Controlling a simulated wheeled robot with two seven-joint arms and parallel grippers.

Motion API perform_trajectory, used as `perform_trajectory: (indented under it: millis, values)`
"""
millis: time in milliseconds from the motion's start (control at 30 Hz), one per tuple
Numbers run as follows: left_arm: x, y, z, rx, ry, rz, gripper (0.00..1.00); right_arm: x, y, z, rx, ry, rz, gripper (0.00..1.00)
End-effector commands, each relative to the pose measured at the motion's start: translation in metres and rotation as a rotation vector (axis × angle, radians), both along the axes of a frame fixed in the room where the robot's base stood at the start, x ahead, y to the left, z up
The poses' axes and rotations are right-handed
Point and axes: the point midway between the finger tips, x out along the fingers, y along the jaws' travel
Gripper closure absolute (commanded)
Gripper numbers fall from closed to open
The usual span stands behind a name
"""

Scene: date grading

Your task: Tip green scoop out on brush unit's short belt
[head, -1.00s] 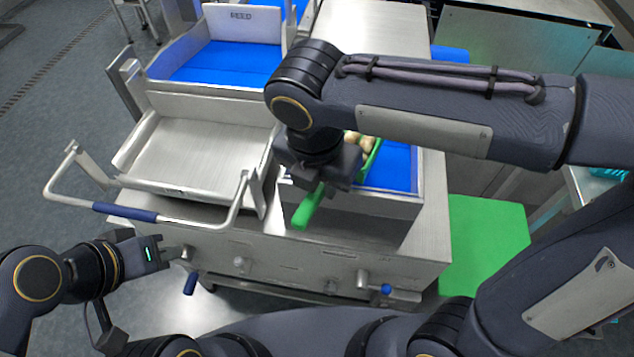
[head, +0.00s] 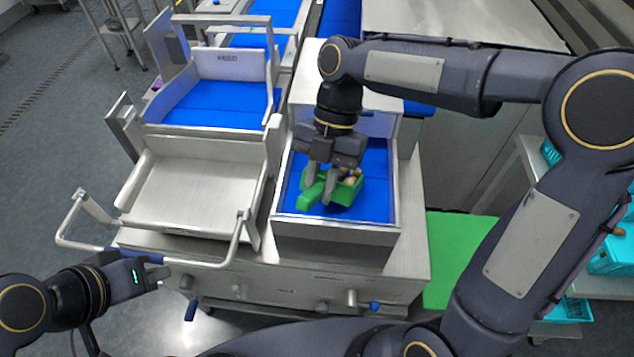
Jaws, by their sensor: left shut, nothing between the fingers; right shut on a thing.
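The green scoop (head: 350,188) is over the blue short belt (head: 376,207) of the brush unit (head: 335,236), inside its steel frame. My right gripper (head: 324,196) is shut on the scoop, at its handle. Brown dates (head: 351,173) show at the scoop's far side, partly hidden by the gripper. The scoop looks roughly level; I cannot tell whether it touches the belt. My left gripper (head: 150,274) is shut and empty, near the front left of the steel machine.
A steel tray (head: 190,190) with a handlebar (head: 200,262) stands left of the short belt. Behind it is another blue-bedded tray (head: 215,105). A green mat (head: 446,245) lies at right, with turquoise baskets (head: 612,258) beyond it.

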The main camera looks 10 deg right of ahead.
Motion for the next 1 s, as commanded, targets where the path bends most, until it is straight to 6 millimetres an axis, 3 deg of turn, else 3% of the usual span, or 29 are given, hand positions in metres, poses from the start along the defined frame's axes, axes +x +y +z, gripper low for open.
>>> perform_trajectory:
  millis: [600,1000]
  values:
    - [0.0,0.0,0.054,0.0,0.0,0.0,1.0,0.026,-0.017,0.031,0.17,0.259,-0.003,1.0]
    - [0.0,0.0,0.069,0.0,0.0,0.0,1.0,0.037,-0.024,0.041,0.241,0.366,0.0,1.0]
